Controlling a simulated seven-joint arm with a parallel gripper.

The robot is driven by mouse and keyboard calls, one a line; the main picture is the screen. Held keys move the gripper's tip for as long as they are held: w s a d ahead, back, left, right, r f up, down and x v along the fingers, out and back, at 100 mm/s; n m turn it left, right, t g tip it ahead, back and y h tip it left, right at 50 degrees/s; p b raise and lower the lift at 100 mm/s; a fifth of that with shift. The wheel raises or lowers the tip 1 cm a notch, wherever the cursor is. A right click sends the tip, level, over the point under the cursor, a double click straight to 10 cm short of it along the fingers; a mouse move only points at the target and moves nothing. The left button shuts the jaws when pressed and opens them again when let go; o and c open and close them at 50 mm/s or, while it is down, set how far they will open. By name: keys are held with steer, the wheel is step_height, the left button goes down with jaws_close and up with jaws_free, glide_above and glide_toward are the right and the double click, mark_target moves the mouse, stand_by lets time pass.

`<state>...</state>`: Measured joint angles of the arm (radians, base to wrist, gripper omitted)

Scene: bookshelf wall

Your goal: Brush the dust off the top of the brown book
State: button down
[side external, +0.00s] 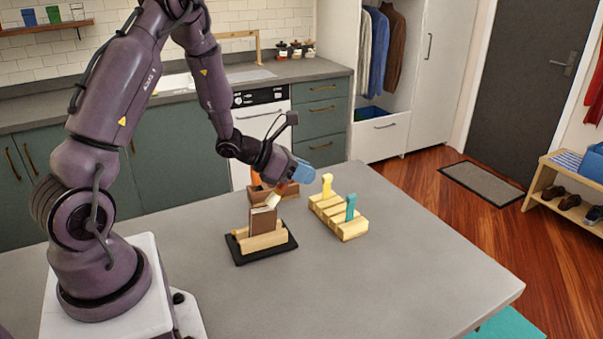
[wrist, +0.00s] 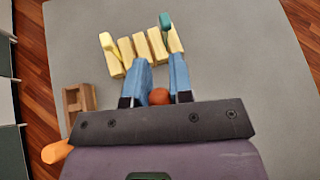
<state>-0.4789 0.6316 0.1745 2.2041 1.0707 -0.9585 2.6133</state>
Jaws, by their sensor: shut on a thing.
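The brown book (side external: 263,221) stands upright in a light wooden holder (side external: 262,241) on a black tray (side external: 240,257) in the side view. The wrist view does not show it. My gripper (side external: 303,172) has blue fingers and is just above and to the right of the book in the side view. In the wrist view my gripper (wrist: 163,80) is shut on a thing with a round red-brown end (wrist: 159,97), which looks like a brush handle. A pale, bristle-like part (side external: 273,200) shows at the book's top; I cannot tell whether it touches. Dust is too small to see.
A pale yellow slotted rack (side external: 340,217) holds a yellow piece (side external: 327,186) and a teal piece (side external: 350,208). A brown wooden box (wrist: 80,102) stands to its left in the wrist view, near an orange thing (wrist: 57,151). The front-right counter is clear.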

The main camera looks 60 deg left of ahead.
steer(key=shift+w+r, duration=0.15)
steer(key=shift+r, duration=2.7)
step_height(320, 180, up, 3)
